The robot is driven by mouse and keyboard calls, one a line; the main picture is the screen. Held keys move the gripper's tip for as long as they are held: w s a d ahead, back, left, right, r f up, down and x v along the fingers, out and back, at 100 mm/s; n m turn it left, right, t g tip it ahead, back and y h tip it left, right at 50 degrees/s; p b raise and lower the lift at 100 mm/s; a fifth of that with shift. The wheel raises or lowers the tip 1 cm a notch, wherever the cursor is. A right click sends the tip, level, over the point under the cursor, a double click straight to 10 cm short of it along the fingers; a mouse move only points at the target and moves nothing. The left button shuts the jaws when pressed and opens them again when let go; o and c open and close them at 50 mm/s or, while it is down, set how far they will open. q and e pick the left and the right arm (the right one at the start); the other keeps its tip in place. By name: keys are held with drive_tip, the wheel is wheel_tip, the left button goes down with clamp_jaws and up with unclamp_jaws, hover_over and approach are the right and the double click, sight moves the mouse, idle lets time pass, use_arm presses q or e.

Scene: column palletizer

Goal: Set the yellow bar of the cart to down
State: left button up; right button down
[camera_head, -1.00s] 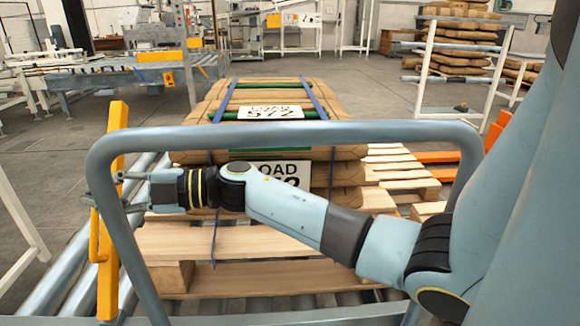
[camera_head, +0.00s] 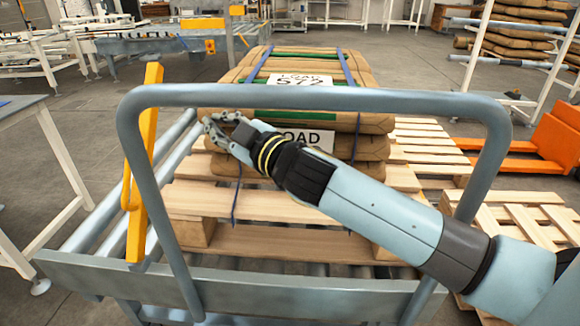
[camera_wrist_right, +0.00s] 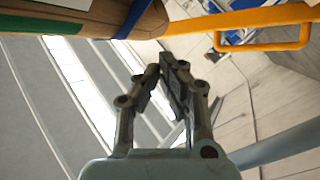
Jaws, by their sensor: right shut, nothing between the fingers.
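The yellow bar (camera_head: 144,160) stands close to upright, slightly tilted, at the left side of the cart (camera_head: 250,290). A small yellow loop handle (camera_head: 126,190) sticks out on its left side. The bar (camera_wrist_right: 250,20) and its loop (camera_wrist_right: 265,42) also cross the upper right of the right wrist view. My right gripper (camera_head: 212,128) is shut and empty, to the right of the bar and apart from it, in front of the stacked load. Its fingers (camera_wrist_right: 165,72) meet in the right wrist view. My left gripper is out of view.
Strapped brown sacks (camera_head: 380,115) lie on a wooden pallet (camera_head: 270,245) on the cart. An orange pallet truck (camera_head: 555,135) stands right, and a grey table (camera_head: 15,108) left.

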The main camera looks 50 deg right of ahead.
drive_tip(key=s+d+f+m+g+h, duration=0.1)
drive_tip(key=s+f+m+g, duration=0.2)
drive_tip(key=s, duration=0.4)
drive_tip(key=s+d+f+m+g+h, duration=0.1)
drive_tip(key=s+f+m+g+h, duration=0.1)
drive_tip(key=s+f+g, duration=0.4)
drive_tip(key=shift+s+f+m+h, duration=0.3)
drive_tip(key=shift+s+f+m, duration=0.3)
drive_tip(key=shift+s+m, duration=0.4)
